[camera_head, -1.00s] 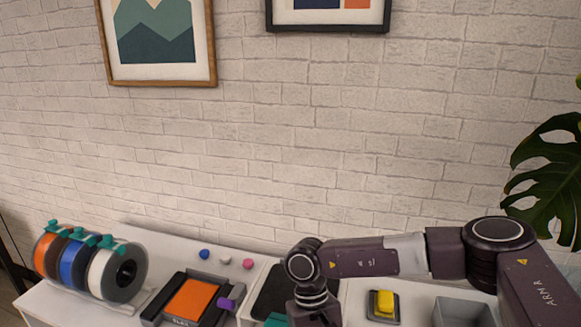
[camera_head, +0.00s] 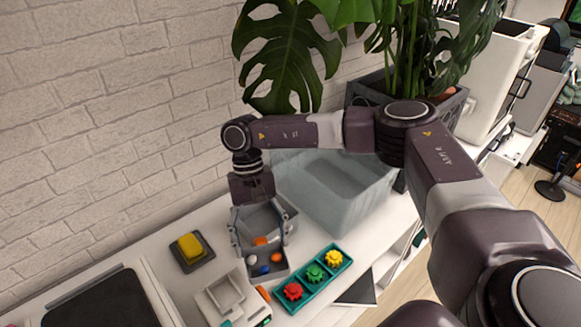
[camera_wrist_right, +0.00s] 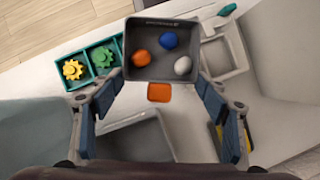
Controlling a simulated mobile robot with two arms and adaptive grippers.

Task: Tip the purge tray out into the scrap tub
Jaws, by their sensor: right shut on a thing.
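The purge tray (camera_head: 281,272) is a small grey open tray with orange, blue and white blobs in it. It also shows in the right wrist view (camera_wrist_right: 146,72). My right gripper (camera_head: 262,232) is shut on this tray, with its fingers at the tray's near sides in the wrist view (camera_wrist_right: 163,82). The tray looks about level, its blobs still inside. The scrap tub (camera_head: 350,208) is a large pale grey-blue bin just right of the gripper in the head view. The tub's inside is partly hidden by my arm. My left gripper is out of view.
A teal tray (camera_head: 322,290) with red, green and yellow gears lies right of the purge tray. A yellow block (camera_head: 190,246) sits on a dark pad to the left. A pale open box (camera_head: 222,293) stands in front. A large plant (camera_head: 290,50) rises behind the tub.

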